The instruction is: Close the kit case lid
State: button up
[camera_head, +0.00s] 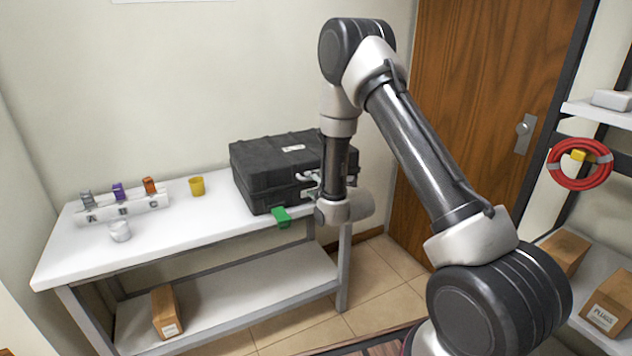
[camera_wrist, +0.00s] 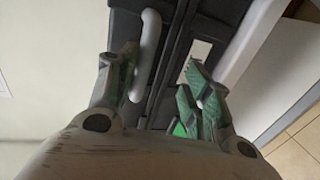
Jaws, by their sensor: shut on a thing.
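The black kit case (camera_head: 275,172) stands at the right end of the white table, its lid (camera_head: 280,150) lying down over the base. In the wrist view the case front fills the upper middle, with a pale lid handle (camera_wrist: 151,40) and a light plate (camera_wrist: 198,62) across a seam. My gripper (camera_wrist: 165,85) is at the case front, its greenish fingers on either side of the handle area. It is shut on the lid handle, though the exact contact is unclear. In the head view my arm partly hides the gripper and the case's right side.
A green piece (camera_head: 281,217) sits at the table's front edge below the case. A wooden door (camera_head: 475,100) and shelves are at right.

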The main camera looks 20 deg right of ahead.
jog(key=shift+s+a+f, duration=0.1)
jog(key=shift+s+f, duration=0.15)
jog(key=shift+f, duration=0.2)
jog(key=v, duration=0.7)
jog(key=shift+r, duration=0.45)
